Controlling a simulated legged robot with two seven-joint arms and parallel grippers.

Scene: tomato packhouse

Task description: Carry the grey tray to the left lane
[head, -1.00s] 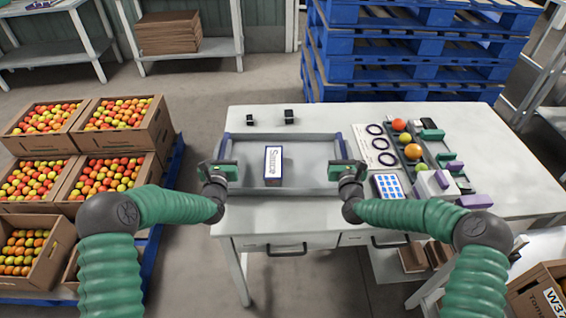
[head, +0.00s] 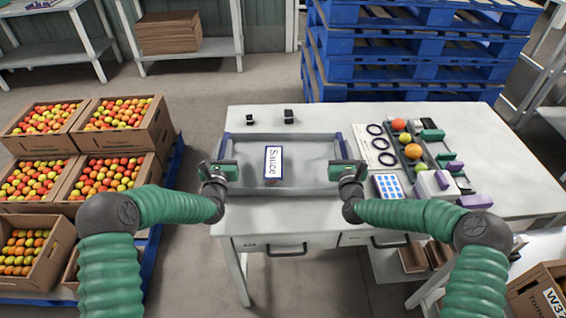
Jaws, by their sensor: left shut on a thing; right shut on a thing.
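The grey tray (head: 310,152) has blue end edges and is over the near left part of the white table; I cannot tell whether it touches the top. A box labelled "Sauce" (head: 273,161) is inside it, left of the middle, with its label facing me. My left gripper (head: 225,171) is shut on the tray's left end. My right gripper (head: 343,171) is shut on its right end. The fingers hide parts of both ends.
Two small black blocks (head: 289,116) are on the table (head: 330,113) behind the tray. Dark rings (head: 376,144), a rack with coloured balls (head: 416,151) and a blue keypad (head: 388,186) lie to the right. Tomato crates (head: 146,137) stand left; blue pallets (head: 415,48) stand behind.

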